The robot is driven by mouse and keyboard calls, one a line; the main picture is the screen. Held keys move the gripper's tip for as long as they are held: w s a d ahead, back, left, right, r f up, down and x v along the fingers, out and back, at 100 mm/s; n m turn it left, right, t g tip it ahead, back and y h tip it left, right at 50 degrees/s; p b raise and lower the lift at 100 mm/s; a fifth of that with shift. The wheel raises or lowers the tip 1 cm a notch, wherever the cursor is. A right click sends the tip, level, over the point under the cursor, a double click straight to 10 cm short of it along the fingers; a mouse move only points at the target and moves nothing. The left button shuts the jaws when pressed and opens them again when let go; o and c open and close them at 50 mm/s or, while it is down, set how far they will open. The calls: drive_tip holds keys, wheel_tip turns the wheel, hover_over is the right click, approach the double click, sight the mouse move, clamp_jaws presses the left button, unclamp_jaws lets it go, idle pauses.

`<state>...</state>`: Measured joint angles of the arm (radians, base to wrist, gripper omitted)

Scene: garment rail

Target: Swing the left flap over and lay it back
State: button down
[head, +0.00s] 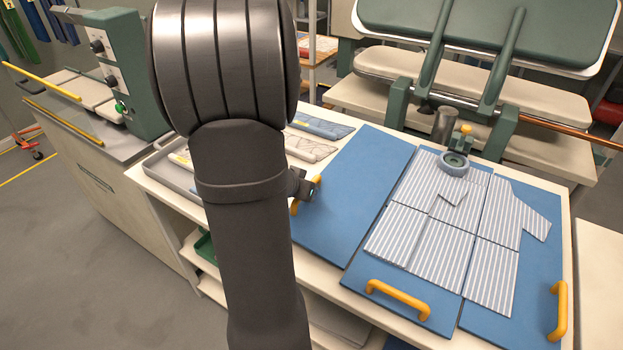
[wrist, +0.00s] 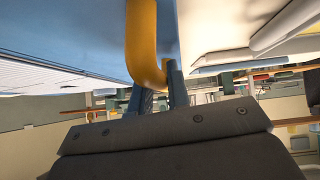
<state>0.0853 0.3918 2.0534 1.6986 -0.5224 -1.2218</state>
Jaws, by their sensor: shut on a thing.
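The left flap (head: 345,200) is a blue panel lying about flat on the left, with no cloth on it. My gripper (head: 308,187) is at its outer left edge, shut on the flap's yellow handle (head: 295,206). The wrist view shows the handle (wrist: 143,45) curving down between the fingers (wrist: 160,88). The striped shirt (head: 420,230) lies on the middle panel (head: 360,288) and the right flap (head: 545,275). Its right sleeve sticks out to the right; no sleeve shows on the left. My arm hides part of the table's left side.
A round blue-grey ring-shaped piece (head: 454,163) sits at the shirt's top. Yellow handles stand on the middle panel (head: 398,299) and right flap (head: 560,312). A grey tray (head: 170,172) and packaged garments (head: 318,127) lie left of the flap. A press (head: 490,35) stands behind.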

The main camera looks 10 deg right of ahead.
drive_tip(key=shift+w+a+f+n+g+h, duration=0.15)
drive_tip(key=shift+f+g+h, duration=0.1)
drive_tip(key=shift+f, duration=0.35)
drive_tip(key=shift+w+a+f+n+g+h, duration=0.15)
drive_tip(key=shift+f+g+h, duration=0.1)
drive_tip(key=shift+f, duration=0.35)
drive_tip(key=c, duration=1.4)
unclamp_jaws()
drive_tip(key=shift+f, duration=0.1)
drive_tip(key=shift+o, duration=0.2)
drive_tip(key=shift+d, duration=0.1)
drive_tip(key=v, duration=1.7)
drive_tip(key=shift+s, duration=0.2)
drive_tip(key=x, duration=1.7)
drive_tip(key=shift+w, duration=0.15)
